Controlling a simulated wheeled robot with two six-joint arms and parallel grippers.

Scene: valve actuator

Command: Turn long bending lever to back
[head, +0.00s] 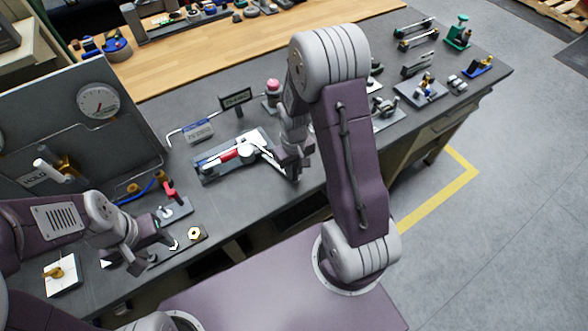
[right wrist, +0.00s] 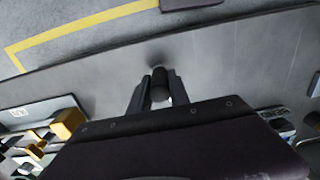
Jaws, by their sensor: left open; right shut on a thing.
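The long bending lever (head: 271,158) is a pale arm that runs to the right from a flat base plate (head: 209,174) with blue, red and white parts. Its far end is hidden behind my right gripper (head: 296,172) near the front edge of the bench. In the right wrist view the right gripper (right wrist: 158,92) is shut on a dark round handle (right wrist: 159,78), which sits between both fingers. My left gripper (head: 153,242) is open and empty above the front left of the bench, apart from the lever.
A grey panel with a gauge (head: 98,102) stands at the left. A hex nut piece (head: 194,233) lies at the front. Several small fixtures stand on the right.

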